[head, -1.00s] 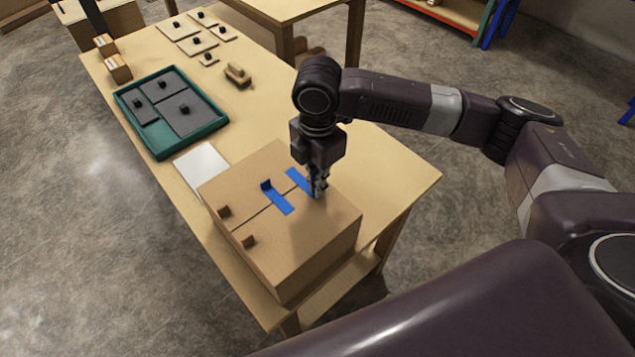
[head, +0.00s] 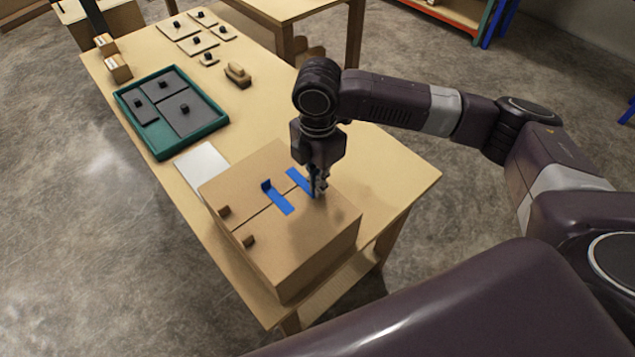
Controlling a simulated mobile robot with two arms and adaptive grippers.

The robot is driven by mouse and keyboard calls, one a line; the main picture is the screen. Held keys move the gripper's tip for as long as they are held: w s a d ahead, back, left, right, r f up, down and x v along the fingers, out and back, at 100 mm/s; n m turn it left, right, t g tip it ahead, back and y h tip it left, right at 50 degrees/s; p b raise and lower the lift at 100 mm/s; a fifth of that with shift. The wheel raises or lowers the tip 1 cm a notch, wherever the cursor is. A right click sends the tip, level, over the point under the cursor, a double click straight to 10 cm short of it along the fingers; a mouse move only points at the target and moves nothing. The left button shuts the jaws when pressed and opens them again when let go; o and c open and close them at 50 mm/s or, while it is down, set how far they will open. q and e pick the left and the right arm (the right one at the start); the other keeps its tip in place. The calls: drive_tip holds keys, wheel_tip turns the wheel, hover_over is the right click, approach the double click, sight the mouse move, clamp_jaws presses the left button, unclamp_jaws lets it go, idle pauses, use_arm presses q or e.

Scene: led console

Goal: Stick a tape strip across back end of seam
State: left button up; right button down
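A cardboard box (head: 290,243) stands on the near part of the wooden table, with a seam (head: 249,220) running along its top. One blue tape strip (head: 280,202) lies across the seam near the middle of the top, with a small upright blue tab at its left end. A second blue tape strip (head: 297,179) lies farther back, at the back end of the seam. My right gripper (head: 318,192) is at the right end of this back strip, low over the box top. Its fingers look spread, and they partly hide the strip's end. My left gripper is not in view.
A white sheet (head: 202,170) lies behind the box. A green tray (head: 215,124) with grey plates, a brown tool (head: 237,75) and several knobbed plates lie farther back. The table right of the box is clear.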

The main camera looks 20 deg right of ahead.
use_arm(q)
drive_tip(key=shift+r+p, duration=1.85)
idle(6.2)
